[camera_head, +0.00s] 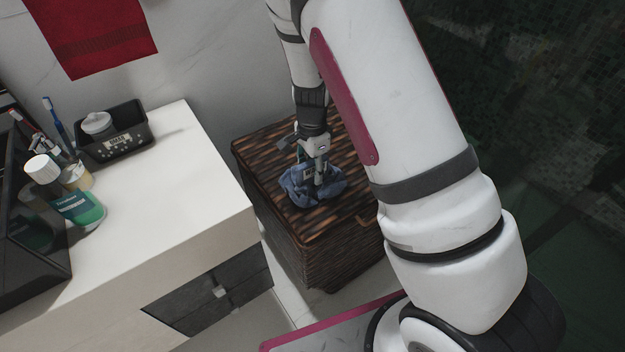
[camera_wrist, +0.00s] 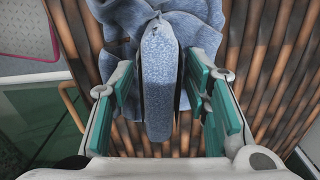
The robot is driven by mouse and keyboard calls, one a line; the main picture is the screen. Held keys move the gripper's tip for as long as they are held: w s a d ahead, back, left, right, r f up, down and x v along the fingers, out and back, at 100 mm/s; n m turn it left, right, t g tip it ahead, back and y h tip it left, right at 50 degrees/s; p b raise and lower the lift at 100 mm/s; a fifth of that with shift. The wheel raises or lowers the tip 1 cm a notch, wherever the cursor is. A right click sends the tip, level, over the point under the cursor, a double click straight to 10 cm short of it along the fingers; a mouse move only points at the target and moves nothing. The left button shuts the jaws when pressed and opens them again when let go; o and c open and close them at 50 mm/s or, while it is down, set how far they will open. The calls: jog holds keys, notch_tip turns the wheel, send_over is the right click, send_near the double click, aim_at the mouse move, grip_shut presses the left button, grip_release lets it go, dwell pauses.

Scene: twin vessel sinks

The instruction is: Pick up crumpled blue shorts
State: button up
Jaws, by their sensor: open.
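The crumpled blue shorts (camera_head: 299,184) lie in a heap on top of a brown woven hamper (camera_head: 262,150). In the wrist view, the shorts (camera_wrist: 160,62) fill the top middle, and a raised fold reaches down between my fingers. My gripper (camera_head: 320,186) is over the shorts in the head view and hides part of them. In the wrist view, my gripper (camera_wrist: 165,100) is open, with green-padded fingers on either side of the fold. I cannot tell whether the pads touch the cloth.
A white counter (camera_head: 190,190) stands left of the hamper. It holds a black basket (camera_head: 112,135), a green bottle (camera_head: 82,210) and toothbrushes (camera_head: 55,115). A red towel (camera_head: 95,35) hangs on the wall. A dark tiled surface (camera_head: 550,120) is on the right.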

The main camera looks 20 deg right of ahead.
aim_at(313, 164)
jog(key=shift+f, duration=0.2)
jog(key=shift+c, duration=0.5)
grip_shut()
jog(key=shift+r, duration=0.1)
jog(key=shift+r, duration=0.6)
jog(key=r, duration=0.1)
jog(key=s+r+p, duration=0.1)
jog(key=r, duration=0.1)
jog(key=s+r, duration=0.1)
jog(key=s, duration=1.4)
jog(key=shift+p, duration=0.3)
